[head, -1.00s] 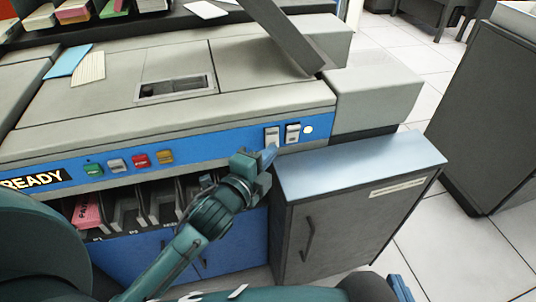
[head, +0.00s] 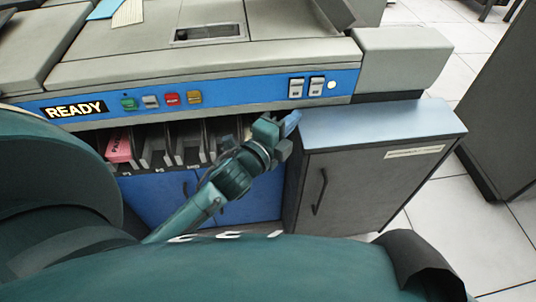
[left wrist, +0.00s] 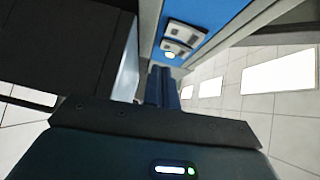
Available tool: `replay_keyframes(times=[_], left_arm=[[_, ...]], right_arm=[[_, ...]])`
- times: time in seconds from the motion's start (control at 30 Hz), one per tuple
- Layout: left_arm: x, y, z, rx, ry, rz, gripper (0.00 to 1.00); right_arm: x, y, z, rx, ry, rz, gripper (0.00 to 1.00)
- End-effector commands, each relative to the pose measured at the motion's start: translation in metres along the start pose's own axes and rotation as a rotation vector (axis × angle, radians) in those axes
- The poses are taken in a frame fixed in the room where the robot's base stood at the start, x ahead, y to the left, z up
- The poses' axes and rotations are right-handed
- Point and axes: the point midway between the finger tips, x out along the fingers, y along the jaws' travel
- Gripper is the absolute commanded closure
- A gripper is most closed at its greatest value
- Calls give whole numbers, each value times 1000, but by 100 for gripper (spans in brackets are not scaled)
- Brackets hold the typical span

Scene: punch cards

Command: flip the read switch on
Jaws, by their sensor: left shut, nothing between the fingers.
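Two white rocker switches, a left one (head: 296,87) and a right one (head: 317,86), sit side by side at the right end of the blue panel (head: 232,93). Their labels are too small to read, so I cannot tell which is the read switch. A round pale lamp (head: 332,85) glows beside them. My left gripper (head: 291,123) is shut and empty, below the switches and apart from them, near the cabinet's left edge. In the left wrist view its fingers (left wrist: 162,88) are together, with the switches (left wrist: 180,38) beyond their tips. My right gripper is not in view.
A low grey cabinet (head: 320,195) with a pale blue top (head: 390,124) stands right of the gripper. Card pockets (head: 190,145) lie below the panel, one holding pink cards (head: 119,147). Coloured buttons (head: 172,99) and a READY sign (head: 76,110) are further left.

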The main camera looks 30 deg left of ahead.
Motion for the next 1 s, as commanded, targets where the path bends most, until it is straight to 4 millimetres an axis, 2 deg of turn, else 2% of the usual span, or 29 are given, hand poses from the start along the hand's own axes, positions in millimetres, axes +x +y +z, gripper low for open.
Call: replay_keyframes(times=[0.03,0.2,0.4,0.6,1.0], left_arm=[[-15,5,0,-2,0,8,100],[-49,10,0,-2,-1,8,100],[-76,13,1,-2,-1,5,100],[-87,13,0,-2,0,2,100],[-88,13,1,-1,0,2,100]], right_arm=[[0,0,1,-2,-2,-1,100],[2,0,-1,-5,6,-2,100],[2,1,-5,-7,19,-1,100],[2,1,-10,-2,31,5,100],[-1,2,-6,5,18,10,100]])
